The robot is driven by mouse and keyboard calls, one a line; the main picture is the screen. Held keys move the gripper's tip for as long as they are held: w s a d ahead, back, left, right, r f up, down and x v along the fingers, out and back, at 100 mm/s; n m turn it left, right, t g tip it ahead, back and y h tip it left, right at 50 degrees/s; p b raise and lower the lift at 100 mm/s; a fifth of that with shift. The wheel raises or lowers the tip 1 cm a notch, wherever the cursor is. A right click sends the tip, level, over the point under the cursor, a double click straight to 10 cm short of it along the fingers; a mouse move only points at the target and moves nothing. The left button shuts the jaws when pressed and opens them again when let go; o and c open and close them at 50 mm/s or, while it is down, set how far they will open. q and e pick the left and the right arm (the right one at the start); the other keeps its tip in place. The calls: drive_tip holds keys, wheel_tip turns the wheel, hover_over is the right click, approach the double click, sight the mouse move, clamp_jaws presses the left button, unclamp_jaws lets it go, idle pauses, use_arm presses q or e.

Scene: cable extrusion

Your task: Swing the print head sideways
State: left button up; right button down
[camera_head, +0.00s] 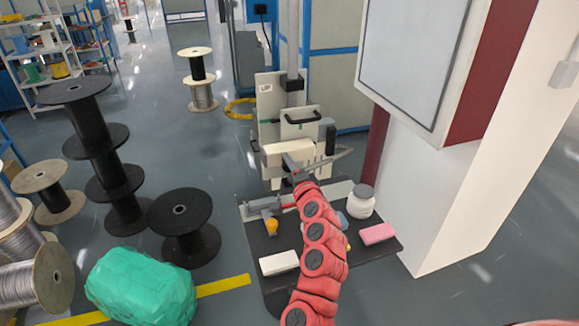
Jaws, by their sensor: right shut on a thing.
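The print head (273,153), a beige block, sits on the front of the upright machine at the picture's centre. A grey lever-like arm (337,156) sticks out to its right. My right arm reaches up from the bottom of the picture. My right gripper (291,166) is small and dark at its tip, shut on the print head's front lower edge. The exact contact is partly hidden by the gripper and wrist. My left gripper is out of view.
The dark table (375,248) holds a white jar (361,202), pink block (377,234), white block (279,263) and small orange item (271,226). A white pillar (440,200) and wall box (415,60) stand right. Black spools (184,222) and a green bag (140,287) stand left.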

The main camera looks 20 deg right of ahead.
drive_tip(key=shift+c, duration=2.2)
unclamp_jaws()
drive_tip(key=s+r+p, duration=0.1)
drive_tip(key=s+p, duration=0.5)
drive_tip(key=s, duration=1.1)
drive_tip(key=shift+s+d, duration=0.2)
drive_tip(key=shift+d, duration=0.15)
